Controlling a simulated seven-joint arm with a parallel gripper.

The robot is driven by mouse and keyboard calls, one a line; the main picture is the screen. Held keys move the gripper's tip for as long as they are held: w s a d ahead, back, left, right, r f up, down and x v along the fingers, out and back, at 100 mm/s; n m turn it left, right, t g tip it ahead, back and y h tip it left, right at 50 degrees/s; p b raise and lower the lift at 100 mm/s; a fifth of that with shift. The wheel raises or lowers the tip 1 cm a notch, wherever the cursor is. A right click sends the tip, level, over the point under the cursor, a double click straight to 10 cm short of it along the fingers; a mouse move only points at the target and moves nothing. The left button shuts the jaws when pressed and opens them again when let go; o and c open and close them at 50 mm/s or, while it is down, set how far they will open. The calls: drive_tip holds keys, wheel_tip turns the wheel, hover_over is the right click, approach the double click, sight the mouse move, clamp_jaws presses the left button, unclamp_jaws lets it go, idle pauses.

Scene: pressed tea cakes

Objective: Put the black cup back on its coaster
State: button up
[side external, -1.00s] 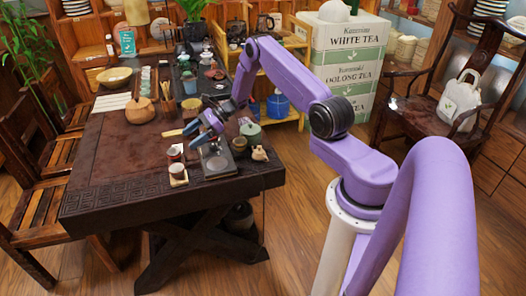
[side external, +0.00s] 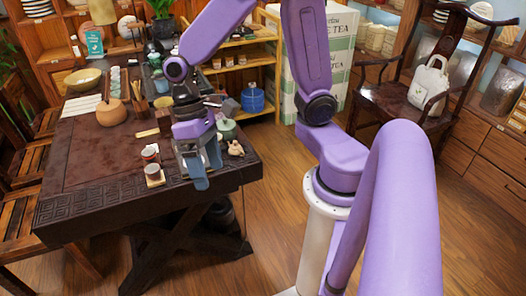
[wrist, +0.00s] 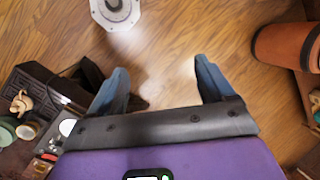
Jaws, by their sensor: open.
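My gripper (side external: 206,168) is open, its two blue fingers apart over the near right part of the table. In the wrist view my gripper (wrist: 158,82) has nothing between its fingers, only floor beyond. A small pale cup (side external: 152,170) stands on a light wooden coaster (side external: 157,183) left of my gripper. A red-and-white cup (side external: 150,153) stands just behind it. I cannot make out the black cup, or tell which coaster is its own. My gripper hides part of the tabletop.
A green teapot (side external: 227,129) and a beige figurine (side external: 236,148) stand right of my gripper, near the edge of the dark table (side external: 90,165). The figurine also shows in the wrist view (wrist: 21,103). A round orange-brown gourd (side external: 110,112) stands farther left. The table's middle left is clear.

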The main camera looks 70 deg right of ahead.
drive_tip(key=s+d+r+n+t+h, duration=0.2)
drive_tip(key=s+d+n, duration=0.3)
drive_tip(key=s+n, duration=0.5)
drive_tip(key=shift+d+t, duration=0.3)
drive_tip(key=shift+t, duration=0.5)
